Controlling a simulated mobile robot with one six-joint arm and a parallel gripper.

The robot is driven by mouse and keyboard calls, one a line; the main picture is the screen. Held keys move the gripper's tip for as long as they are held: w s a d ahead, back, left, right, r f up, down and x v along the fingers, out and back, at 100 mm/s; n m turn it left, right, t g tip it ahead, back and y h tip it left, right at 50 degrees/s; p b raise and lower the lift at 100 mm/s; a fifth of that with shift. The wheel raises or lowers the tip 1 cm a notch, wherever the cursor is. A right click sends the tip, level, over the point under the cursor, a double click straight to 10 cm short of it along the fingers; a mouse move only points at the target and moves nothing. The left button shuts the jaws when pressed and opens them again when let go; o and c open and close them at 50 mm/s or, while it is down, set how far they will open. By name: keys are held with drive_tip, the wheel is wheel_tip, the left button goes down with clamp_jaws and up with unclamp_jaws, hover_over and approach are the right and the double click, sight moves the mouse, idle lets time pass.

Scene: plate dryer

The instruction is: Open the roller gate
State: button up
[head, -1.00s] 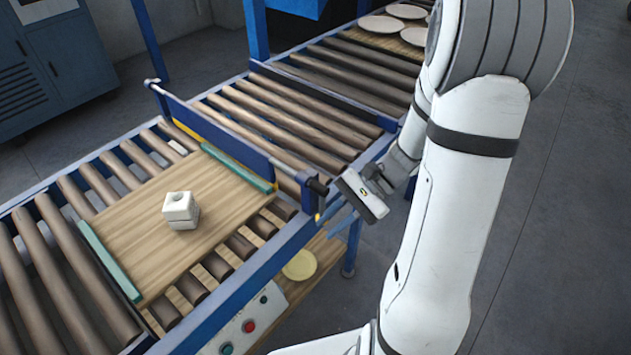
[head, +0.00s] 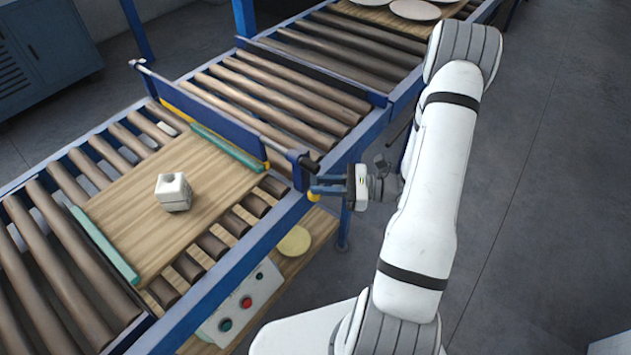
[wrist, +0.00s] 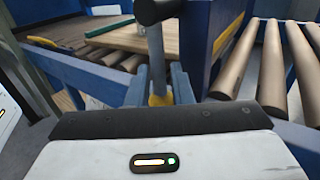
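The roller gate (head: 225,125) is a blue bar lying across the conveyor, with a yellow strip along its lower edge. A black handle (head: 308,163) sticks out at its right end, above the conveyor's side rail. My gripper (head: 318,185) is beside that end, just below the handle, with its blue fingers pointing left toward it. In the wrist view, the two blue fingers stand apart, and a grey upright rod (wrist: 157,55) shows between them, under the dark handle end (wrist: 155,10). I cannot tell whether the fingers touch the rod.
A wooden board (head: 145,235) with green edge strips lies on the rollers before the gate, bearing a white block (head: 173,192). A control box (head: 240,305) with buttons is below the side rail. Plates (head: 415,10) lie at the far end.

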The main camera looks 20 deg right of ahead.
drive_tip(key=shift+x, duration=1.2)
clamp_jaws()
drive_tip(key=shift+d, duration=0.1)
